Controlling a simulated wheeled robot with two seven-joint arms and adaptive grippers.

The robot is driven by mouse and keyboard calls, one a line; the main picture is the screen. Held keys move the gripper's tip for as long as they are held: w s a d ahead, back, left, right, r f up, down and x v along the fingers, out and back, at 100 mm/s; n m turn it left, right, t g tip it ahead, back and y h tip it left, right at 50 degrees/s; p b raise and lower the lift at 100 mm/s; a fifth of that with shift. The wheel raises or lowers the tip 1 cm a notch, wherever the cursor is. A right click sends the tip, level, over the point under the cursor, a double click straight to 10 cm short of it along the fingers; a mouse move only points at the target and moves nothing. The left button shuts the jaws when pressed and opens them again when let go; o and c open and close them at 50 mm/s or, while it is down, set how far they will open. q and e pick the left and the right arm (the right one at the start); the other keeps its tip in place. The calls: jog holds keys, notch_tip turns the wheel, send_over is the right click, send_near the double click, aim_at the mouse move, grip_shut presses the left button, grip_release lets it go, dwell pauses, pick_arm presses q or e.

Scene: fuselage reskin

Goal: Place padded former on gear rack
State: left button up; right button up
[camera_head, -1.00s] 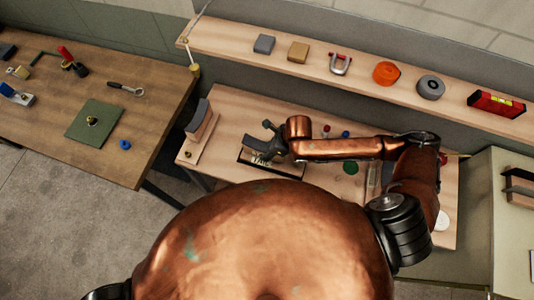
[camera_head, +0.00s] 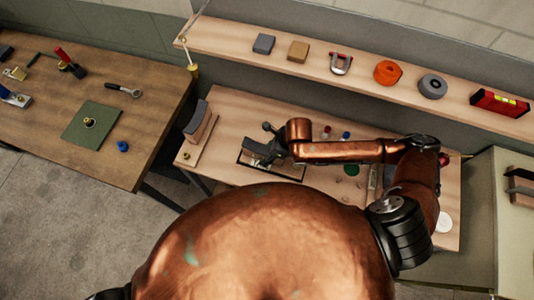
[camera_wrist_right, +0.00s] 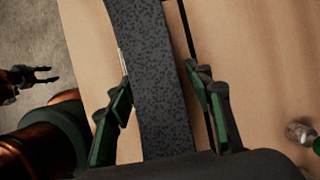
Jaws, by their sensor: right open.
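A dark speckled strip, which looks like the padded former (camera_wrist_right: 162,85), runs between the fingers of my right gripper (camera_wrist_right: 165,105) in the right wrist view. The fingers are open, one on each side, with gaps visible. In the head view the right gripper (camera_head: 268,143) is over a dark-edged rectangle on the bench, largely hiding what lies there. My left gripper (camera_wrist_right: 36,75) shows small in the wrist view, its two prongs apart and empty. I cannot tell for certain which thing is the gear rack.
A wooden block with a grey curved face (camera_head: 197,117) stands at the bench's left end. A shelf (camera_head: 360,80) behind holds several items, including an orange roll (camera_head: 388,72). A green mat (camera_head: 91,125) lies on the left table. A cabinet (camera_head: 480,215) stands at right.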

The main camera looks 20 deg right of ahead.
jog(key=p+v, duration=0.1)
jog(key=v, duration=1)
jog(key=shift+s+d+r, duration=0.1)
jog(key=shift+s+r, duration=0.05)
jog(key=shift+r, duration=0.15)
